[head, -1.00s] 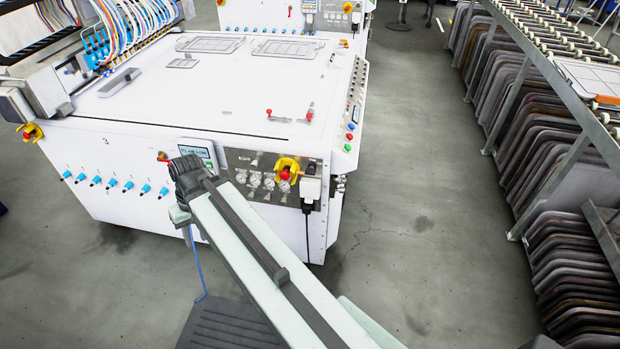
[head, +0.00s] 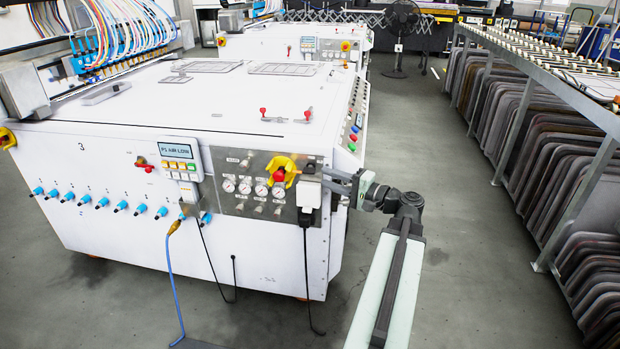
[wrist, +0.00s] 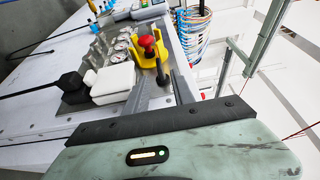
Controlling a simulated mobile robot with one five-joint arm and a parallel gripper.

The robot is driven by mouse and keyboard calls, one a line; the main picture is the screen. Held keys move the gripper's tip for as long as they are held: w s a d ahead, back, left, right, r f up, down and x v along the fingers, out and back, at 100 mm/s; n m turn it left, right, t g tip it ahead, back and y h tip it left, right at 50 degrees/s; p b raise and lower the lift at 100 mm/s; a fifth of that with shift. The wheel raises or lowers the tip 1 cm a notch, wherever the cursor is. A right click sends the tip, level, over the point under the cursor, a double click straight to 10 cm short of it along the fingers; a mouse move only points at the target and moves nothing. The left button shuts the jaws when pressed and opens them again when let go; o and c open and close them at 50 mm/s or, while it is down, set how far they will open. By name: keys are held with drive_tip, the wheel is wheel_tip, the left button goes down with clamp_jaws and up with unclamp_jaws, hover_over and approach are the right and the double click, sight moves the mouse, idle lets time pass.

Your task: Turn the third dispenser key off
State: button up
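A row of blue tap-like keys (head: 101,202) runs along the machine's white front. The third from the left (head: 68,197) is far left of my gripper; its exact setting is too small to read. A grey panel (head: 226,160) holds several gauges with small silver knobs (head: 259,210) beneath them. My gripper (head: 331,180) is at the panel's right end, beside a white plug box (head: 309,192). In the wrist view its two grey fingers (wrist: 163,88) are apart, with nothing seen gripped. The red and yellow stop knob (wrist: 148,48) is just beyond the fingertips.
A display (head: 179,151) reads like "P1 AIR LOW" and has a red knob (head: 143,163) at its left. A blue hose (head: 172,270) and black cables hang down the front. A rack of screens (head: 540,120) stands right, with clear floor (head: 440,170) between.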

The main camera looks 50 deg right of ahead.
sight(309, 170)
drive_tip(key=w, duration=0.2)
drive_tip(key=w+a, duration=0.1)
drive_tip(key=w, duration=0.4)
drive_tip(key=shift+w+a, duration=0.15)
drive_tip(key=shift+w, duration=0.1)
clamp_jaws()
